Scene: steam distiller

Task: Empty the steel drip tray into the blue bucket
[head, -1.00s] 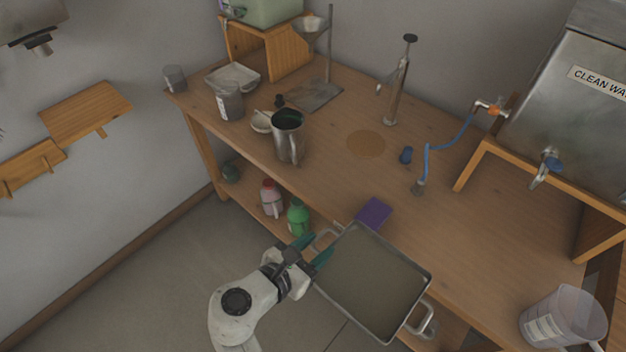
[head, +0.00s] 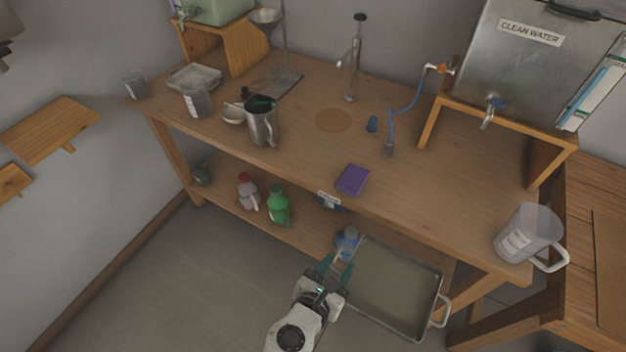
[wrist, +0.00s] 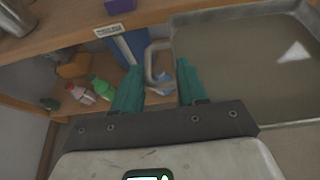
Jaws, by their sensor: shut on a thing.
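The steel drip tray (head: 437,297) is a wide shallow pan with a loop handle at each end, holding murky grey-brown liquid. My gripper (head: 336,268) is shut on the tray's left handle and holds the tray off the bench, out in front of its front edge. In the wrist view the teal fingers (wrist: 158,82) stand either side of the handle's lower end, and the tray (wrist: 172,42) fills the upper right. A blue object (wrist: 130,47), possibly the blue bucket, shows under the bench edge near a white label. Most of it is hidden, and its opening is not visible.
A purple sponge (head: 352,180) lies near the bench's front edge. Pink (head: 247,192) and green (head: 278,205) bottles stand on the lower shelf. A clear jug (head: 528,234) stands at the bench's right end. Open floor (head: 190,290) lies left of the tray.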

